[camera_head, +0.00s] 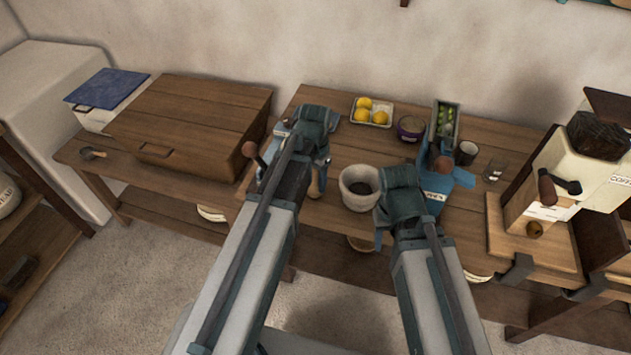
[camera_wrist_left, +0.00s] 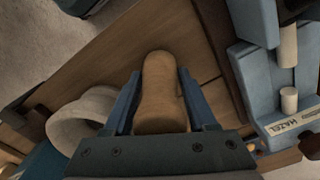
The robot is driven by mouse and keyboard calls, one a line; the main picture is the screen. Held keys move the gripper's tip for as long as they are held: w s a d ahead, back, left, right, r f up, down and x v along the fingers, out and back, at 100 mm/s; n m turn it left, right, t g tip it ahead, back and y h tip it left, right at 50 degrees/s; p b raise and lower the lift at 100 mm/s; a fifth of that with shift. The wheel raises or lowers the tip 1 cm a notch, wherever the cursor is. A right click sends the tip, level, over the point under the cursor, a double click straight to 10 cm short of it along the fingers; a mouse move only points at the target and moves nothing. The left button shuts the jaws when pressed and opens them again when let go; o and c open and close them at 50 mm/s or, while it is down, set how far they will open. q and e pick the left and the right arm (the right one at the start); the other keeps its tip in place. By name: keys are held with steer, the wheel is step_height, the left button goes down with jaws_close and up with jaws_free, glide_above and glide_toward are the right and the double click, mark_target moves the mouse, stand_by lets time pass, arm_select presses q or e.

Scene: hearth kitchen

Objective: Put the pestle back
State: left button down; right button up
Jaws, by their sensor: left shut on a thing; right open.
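The pestle (camera_wrist_left: 160,88), a pale brown wooden piece with a rounded end, is between the fingers of my left gripper (camera_wrist_left: 158,105) in the left wrist view. In the head view, my left gripper (camera_head: 315,172) hides most of the pestle (camera_head: 314,187). A pale mortar (camera_head: 358,187) with a dark inside stands upright just right of it; it also shows in the left wrist view (camera_wrist_left: 62,125). The pestle is beside the mortar, not in it. I cannot tell whether it touches the table. My right gripper (camera_head: 440,180) is open, right of the mortar.
A wooden chest (camera_head: 190,122) stands at left. A coffee grinder (camera_head: 570,175) stands at right.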

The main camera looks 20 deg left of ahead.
arm_select(q)
steer(key=shift+f, duration=0.1)
steer(key=shift+c, duration=1)
jaws_free()
step_height(320, 180, up, 12)
steer(key=p, duration=1.2)
steer(key=shift+r, duration=0.2)
steer(key=s+d+n+y, duration=0.1)
steer(key=s+d+n, duration=0.1)
steer(key=s+d, duration=0.8)
steer(key=s, duration=0.4)
steer(key=shift+s+d, duration=0.2)
steer(key=shift+d, duration=0.05)
